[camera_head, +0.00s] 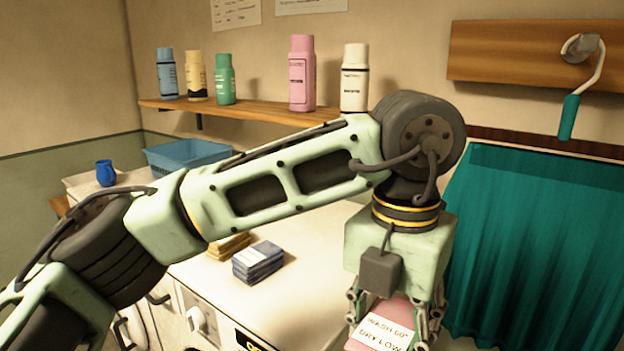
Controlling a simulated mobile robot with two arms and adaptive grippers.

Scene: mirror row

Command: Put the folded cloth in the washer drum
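My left gripper (394,325) is at the bottom of the head view, pointing down, its fingers on either side of a pink folded cloth (367,342). The cloth has a white label reading "WASH 60° DRY LOW". The fingers look closed against its sides, and its lower part is cut off by the frame edge. A white machine (310,308) with a flat top, a knob and a black panel stands at bottom centre. No drum opening is visible. My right gripper is not in view.
A dark blue folded stack (258,268) and a yellow one (229,247) lie on the machine top. A blue basket (187,156) and blue mug (105,173) stand behind. A shelf (240,110) holds several bottles. A teal curtain (535,250) hangs at right.

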